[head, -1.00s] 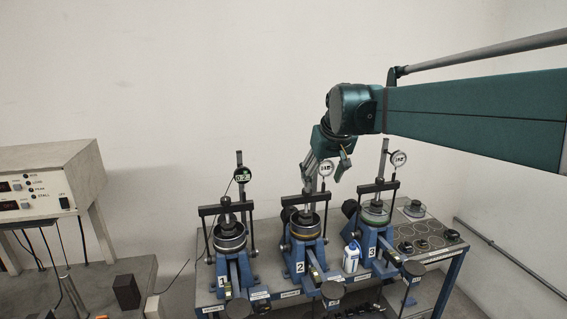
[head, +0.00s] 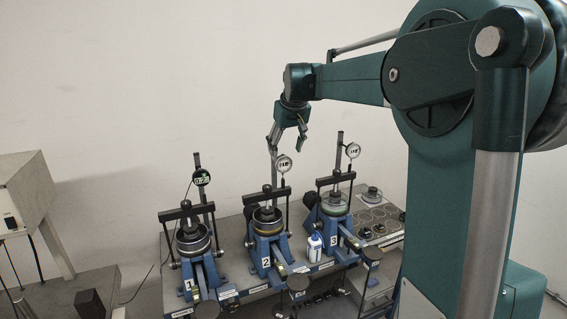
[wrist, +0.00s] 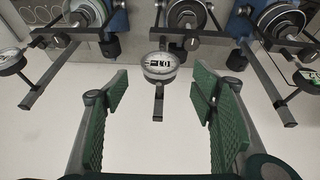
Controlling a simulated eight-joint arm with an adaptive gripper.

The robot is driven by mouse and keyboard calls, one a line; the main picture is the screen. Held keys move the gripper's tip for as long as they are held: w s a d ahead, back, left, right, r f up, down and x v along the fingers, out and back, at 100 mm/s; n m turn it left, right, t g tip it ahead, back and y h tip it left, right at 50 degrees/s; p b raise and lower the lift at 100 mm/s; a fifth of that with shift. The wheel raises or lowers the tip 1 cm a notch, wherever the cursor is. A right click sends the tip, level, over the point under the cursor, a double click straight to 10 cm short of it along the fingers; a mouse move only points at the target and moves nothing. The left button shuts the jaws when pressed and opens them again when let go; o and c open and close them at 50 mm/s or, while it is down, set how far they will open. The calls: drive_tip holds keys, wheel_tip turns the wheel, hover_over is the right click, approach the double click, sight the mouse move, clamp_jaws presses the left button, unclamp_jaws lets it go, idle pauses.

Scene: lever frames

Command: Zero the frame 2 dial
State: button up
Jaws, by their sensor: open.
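Frame 2 (head: 266,254) is the middle of three blue lever frames and carries a "2" label. Its round white dial (head: 284,163) stands on a post above the frame. The dial also shows in the wrist view (wrist: 160,65), with dark digits too small to read surely. My gripper (head: 287,143) is above this dial in the head view. In the wrist view my gripper (wrist: 160,88) is open, its green pads on either side of the picture's middle. The dial sits between and just beyond the fingertips, with a gap on both sides. Nothing is held.
Frame 1 (head: 188,268) with a dark dial (head: 202,177) stands left; frame 3 (head: 333,240) with a white dial (head: 352,150) stands right. Posts and crossbars rise close around the middle dial. A white bottle (head: 314,246) stands between frames 2 and 3. The wall behind is bare.

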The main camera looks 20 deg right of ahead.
sight(284, 160)
drive_tip(key=shift+f, duration=0.15)
drive_tip(key=shift+x, duration=3.75)
drive_tip(key=shift+c, duration=0.4)
drive_tip(key=c, duration=0.8)
